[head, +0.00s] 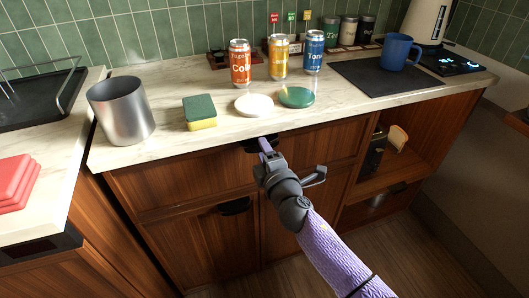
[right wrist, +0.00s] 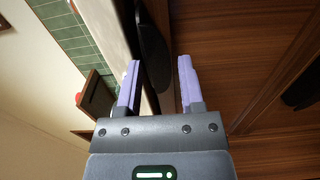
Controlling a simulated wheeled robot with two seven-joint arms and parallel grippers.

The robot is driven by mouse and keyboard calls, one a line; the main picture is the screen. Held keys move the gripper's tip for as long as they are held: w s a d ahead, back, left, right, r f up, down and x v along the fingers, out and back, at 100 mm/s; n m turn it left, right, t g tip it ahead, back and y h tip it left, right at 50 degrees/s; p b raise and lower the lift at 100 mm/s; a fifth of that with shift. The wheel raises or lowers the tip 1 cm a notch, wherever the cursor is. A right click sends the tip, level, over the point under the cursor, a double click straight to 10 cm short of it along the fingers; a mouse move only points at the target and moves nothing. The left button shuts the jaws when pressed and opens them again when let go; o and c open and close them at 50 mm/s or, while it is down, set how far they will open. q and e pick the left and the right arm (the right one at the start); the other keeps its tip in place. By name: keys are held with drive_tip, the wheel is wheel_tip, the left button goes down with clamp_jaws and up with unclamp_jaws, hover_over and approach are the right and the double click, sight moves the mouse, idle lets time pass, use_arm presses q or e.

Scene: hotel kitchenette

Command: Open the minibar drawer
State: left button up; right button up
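The drawer (head: 190,178) is the wooden front just under the countertop, and it looks closed. Its black handle (head: 250,146) is partly hidden by my right gripper (head: 264,148). The handle also shows in the right wrist view (right wrist: 153,45), as a dark curved shape just ahead of and between the fingertips. My right gripper (right wrist: 157,75) has its two lilac fingers apart with nothing clasped. Whether a finger touches the handle I cannot tell. My left gripper is not in view.
The countertop edge (head: 200,147) runs right above the drawer. A green sponge (head: 199,110), a white disc (head: 254,104), a green disc (head: 296,97) and cans stand on the counter. A lower door with a black handle (head: 235,206) is below. An open shelf (head: 385,185) is at right.

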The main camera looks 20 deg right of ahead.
clamp_jaws()
drive_tip(key=shift+s+f, duration=0.1)
drive_tip(key=shift+f, duration=0.05)
idle(0.4)
drive_tip(key=shift+f, duration=0.1)
idle(0.5)
